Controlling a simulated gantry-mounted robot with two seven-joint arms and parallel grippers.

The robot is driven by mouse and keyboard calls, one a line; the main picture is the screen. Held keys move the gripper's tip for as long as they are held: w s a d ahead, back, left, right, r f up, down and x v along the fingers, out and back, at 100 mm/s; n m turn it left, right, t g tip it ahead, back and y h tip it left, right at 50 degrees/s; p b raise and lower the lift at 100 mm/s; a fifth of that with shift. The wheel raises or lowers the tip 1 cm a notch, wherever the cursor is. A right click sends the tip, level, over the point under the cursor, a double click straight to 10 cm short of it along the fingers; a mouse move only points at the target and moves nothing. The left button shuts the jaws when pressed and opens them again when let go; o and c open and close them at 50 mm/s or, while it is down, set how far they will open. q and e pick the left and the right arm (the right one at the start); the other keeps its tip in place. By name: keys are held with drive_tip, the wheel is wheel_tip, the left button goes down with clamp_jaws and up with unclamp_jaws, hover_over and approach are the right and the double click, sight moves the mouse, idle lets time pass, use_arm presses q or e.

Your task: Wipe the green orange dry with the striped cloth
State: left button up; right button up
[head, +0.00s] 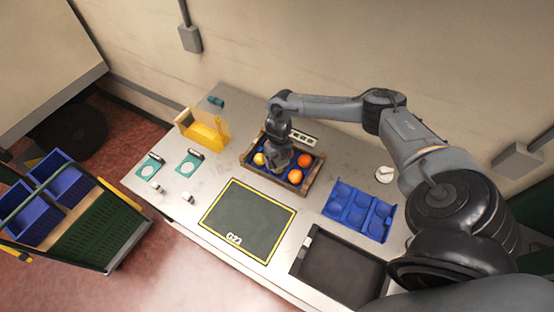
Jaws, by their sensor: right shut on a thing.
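A wooden crate (313,175) with a blue insert stands near the back of the table and holds several fruits. Two orange ones, one (305,160) behind the other (295,176), lie at its right side. A yellow one (259,159) lies at its left side. My right gripper (279,168) points down into the crate between them. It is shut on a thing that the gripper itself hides. I cannot make out a green orange or a striped cloth. My left gripper is not in view.
A blue tray (361,209) with round hollows stands right of the crate. A dark mat (247,220) with a yellow border lies in front, and a black tray (338,270) at front right. A yellow holder (204,131) stands left of the crate.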

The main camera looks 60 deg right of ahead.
drive_tip(key=shift+s+d+f, duration=0.1)
drive_tip(key=shift+s+d, duration=0.25)
drive_tip(key=shift+d, duration=0.1)
drive_tip(key=shift+a, duration=0.15)
drive_tip(key=shift+w+a, duration=0.35)
drive_tip(key=shift+a, duration=0.25)
drive_tip(key=shift+w+a, duration=0.3)
drive_tip(key=shift+a, duration=0.25)
drive_tip(key=shift+s+d, duration=0.35)
drive_tip(key=shift+d, duration=0.25)
drive_tip(key=shift+s+d, duration=0.3)
drive_tip(key=shift+d, duration=0.3)
drive_tip(key=shift+w+a, duration=0.1)
